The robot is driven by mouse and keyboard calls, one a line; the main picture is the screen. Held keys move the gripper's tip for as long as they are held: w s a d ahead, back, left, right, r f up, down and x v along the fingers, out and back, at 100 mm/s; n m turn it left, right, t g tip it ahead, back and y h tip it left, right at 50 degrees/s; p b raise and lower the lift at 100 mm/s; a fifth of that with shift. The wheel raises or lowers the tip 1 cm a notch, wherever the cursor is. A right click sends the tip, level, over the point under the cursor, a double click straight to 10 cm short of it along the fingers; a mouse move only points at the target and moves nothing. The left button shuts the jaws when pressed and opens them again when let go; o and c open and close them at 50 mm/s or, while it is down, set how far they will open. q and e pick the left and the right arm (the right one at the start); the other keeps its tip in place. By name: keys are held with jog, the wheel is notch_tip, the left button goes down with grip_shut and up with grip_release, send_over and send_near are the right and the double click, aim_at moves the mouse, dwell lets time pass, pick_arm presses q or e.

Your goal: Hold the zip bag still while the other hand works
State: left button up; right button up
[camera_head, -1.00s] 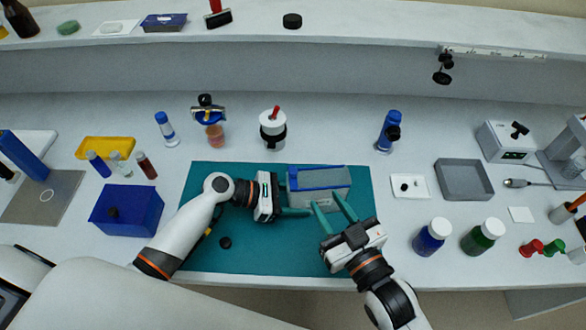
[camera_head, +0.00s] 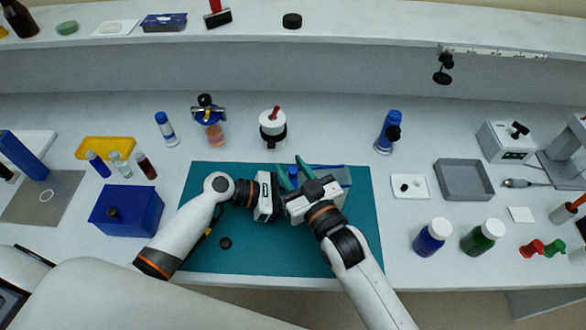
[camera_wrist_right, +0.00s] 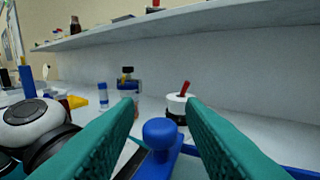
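The zip bag (camera_head: 338,174), a grey box-like pouch with a blue top edge, lies on the teal mat (camera_head: 230,260). My right gripper (camera_head: 293,172) covers most of it in the head view. In the right wrist view its two teal fingers (camera_wrist_right: 165,135) are apart, with the bag's blue slider knob (camera_wrist_right: 160,133) between them and gaps on both sides. The knob also shows in the head view (camera_head: 293,175). My left gripper (camera_head: 275,195) is at the bag's left end. Its fingertips are hidden behind the right gripper, so its grip is not visible.
A blue box (camera_head: 127,212) stands left of the mat. A small black round piece (camera_head: 225,243) lies on the mat. A white card (camera_head: 410,186), a grey tray (camera_head: 464,180) and two capped bottles (camera_head: 432,237) stand to the right.

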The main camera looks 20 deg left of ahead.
aim_at(347, 168)
grip_shut()
jog(key=shift+d, duration=0.1)
jog(key=w+d, duration=0.1)
jog(key=d, duration=0.2)
jog(key=w+d, duration=0.2)
jog(key=d, duration=0.1)
jog(key=w+d, duration=0.1)
jog(key=d, duration=0.2)
jog(key=shift+w+d+f, duration=0.1)
jog(key=shift+w+d, duration=0.05)
jog(key=shift+d, duration=0.2)
jog(key=shift+w+d, duration=0.15)
jog(key=shift+d, duration=0.2)
grip_release()
